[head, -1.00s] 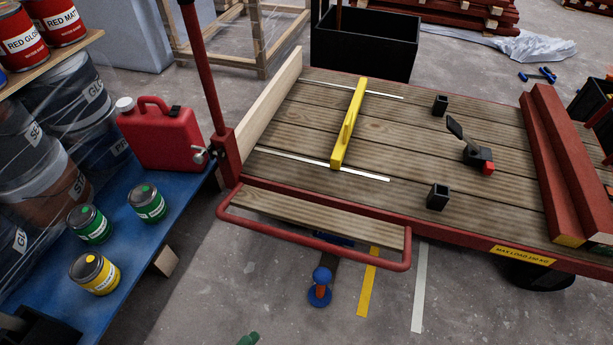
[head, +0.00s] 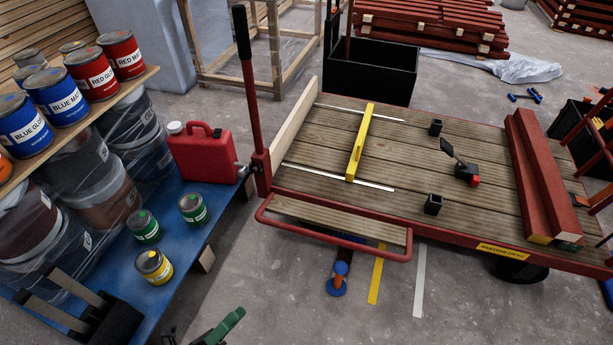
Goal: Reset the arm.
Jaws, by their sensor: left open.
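My left gripper (head: 33,281) is at the lower left, over the blue shelf surface (head: 180,225). Its two grey fingers are apart, point to the upper left and hold nothing. Part of its dark body shows near the bottom edge. The yellow and green paint cans stand beyond it and to its right, apart from it. My right gripper is not in view.
A yellow can (head: 154,267), green cans (head: 143,227) and a red canister (head: 203,153) stand on the shelf. Paint cans line the upper board (head: 100,105). A cart (head: 330,240) carries a yellow bar (head: 360,145), a clamp (head: 463,165) and red battens (head: 540,175).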

